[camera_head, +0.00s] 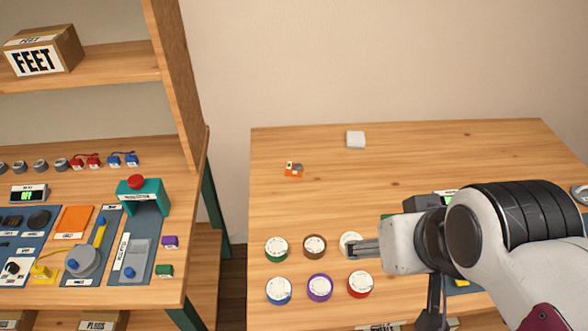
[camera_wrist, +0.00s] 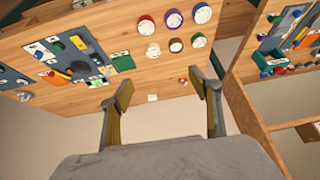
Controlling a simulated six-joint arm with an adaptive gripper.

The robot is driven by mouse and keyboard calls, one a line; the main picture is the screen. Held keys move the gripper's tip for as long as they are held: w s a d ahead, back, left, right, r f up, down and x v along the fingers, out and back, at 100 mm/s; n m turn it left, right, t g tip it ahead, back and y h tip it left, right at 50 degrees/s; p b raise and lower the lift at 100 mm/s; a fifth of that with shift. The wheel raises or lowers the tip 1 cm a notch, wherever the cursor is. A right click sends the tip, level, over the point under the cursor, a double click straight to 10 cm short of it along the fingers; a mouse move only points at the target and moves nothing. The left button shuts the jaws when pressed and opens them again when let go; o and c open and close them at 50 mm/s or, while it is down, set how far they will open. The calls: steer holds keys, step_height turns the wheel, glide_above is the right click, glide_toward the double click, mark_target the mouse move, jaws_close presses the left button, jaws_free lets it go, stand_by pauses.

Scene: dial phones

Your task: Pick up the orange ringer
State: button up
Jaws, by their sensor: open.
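A small orange piece (camera_head: 293,170) with white and grey parts on top, seemingly the orange ringer, lies on the right table in the head view. It shows tiny in the wrist view (camera_wrist: 183,80), between the finger tips and nearer the right one. My gripper (camera_head: 362,247) is above the right table, to the right of the orange piece and closer to the camera, over the round dials. In the wrist view my gripper (camera_wrist: 160,82) has its fingers wide apart with nothing between them.
Several round dials (camera_head: 320,287) stand in two rows on the right table (camera_head: 450,150). A white block (camera_head: 356,139) lies behind the orange piece. The table around both is clear. The left bench holds panels, an orange plate (camera_head: 73,222) and a teal stand (camera_head: 143,195) with a red button.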

steer(key=w+a+f+t+y, duration=0.1)
steer(key=w+a, duration=0.3)
steer(key=w, duration=0.6)
steer(key=w+a+f+m+t, duration=0.1)
steer(key=w+a, duration=0.3)
steer(key=w, duration=0.5)
steer(key=w+a+f+t+y, duration=0.15)
steer(key=w+a, duration=0.25)
steer(key=w, duration=0.6)
steer(key=w+a+f+m+t+h, duration=0.2)
steer(key=w+f+h, duration=0.1)
steer(key=w+f, duration=0.55)
steer(key=m+h, duration=0.2)
steer(key=h, duration=0.2)
glide_toward(295, 167)
steer(key=w, duration=0.2)
steer(key=shift+w+d+f, duration=0.15)
steer(key=shift+w, duration=0.1)
steer(key=shift+s+d+f+h, duration=0.1)
steer(key=shift+f+h, duration=0.1)
steer(key=shift+f, duration=0.15)
steer(key=shift+s+d+f+h, duration=0.1)
steer(key=shift+f+h, duration=0.05)
steer(key=shift+f, duration=0.2)
steer(key=shift+w, duration=0.1)
steer(key=shift+x, duration=1.3)
